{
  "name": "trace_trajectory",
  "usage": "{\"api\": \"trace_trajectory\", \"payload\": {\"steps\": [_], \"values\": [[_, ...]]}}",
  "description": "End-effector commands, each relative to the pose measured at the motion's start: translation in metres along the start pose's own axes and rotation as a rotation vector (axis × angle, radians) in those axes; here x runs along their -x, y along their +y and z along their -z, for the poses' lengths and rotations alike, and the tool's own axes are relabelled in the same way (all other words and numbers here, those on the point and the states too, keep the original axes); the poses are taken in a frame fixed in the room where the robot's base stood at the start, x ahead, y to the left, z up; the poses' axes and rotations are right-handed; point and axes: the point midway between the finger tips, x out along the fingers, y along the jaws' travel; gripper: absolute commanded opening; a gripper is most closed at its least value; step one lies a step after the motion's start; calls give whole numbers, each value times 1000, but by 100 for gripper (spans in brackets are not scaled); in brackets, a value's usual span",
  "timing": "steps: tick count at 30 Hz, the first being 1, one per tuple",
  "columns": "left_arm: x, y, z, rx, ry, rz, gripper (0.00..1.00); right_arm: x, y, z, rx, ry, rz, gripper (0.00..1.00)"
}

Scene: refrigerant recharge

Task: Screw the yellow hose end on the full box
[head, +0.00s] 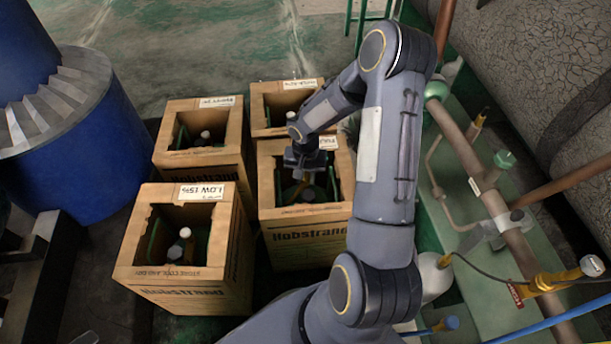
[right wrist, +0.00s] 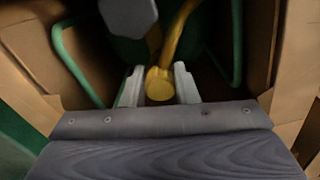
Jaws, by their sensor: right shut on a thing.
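My right gripper (head: 306,168) reaches down into the opening of the front right cardboard box (head: 300,226). This box's label (head: 328,143) is partly hidden by my arm, and its first letters look like "FUL". In the right wrist view, my right gripper (right wrist: 159,90) is shut on the yellow hose end (right wrist: 160,84), with one pale finger on each side. The yellow hose (right wrist: 183,28) runs up from it. A grey rounded part (right wrist: 128,16) is just above left of the hose end. Whether the hose end touches a thread is hidden. My left gripper is out of view.
A box labelled low 15% (head: 181,273) stands at front left, with other boxes behind (head: 200,157) and (head: 285,88). Green rails (right wrist: 78,65) flank the gripper inside the box. Pipes (head: 480,175) run along the right, and a blue machine (head: 95,160) stands at the left.

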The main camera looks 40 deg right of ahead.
Motion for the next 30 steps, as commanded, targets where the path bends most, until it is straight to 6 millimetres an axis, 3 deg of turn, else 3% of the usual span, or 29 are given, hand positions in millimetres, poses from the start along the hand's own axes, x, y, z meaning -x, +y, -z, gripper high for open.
{"api": "trace_trajectory", "payload": {"steps": [30], "values": [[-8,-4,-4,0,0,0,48,-10,0,0,1,1,0,5]]}}
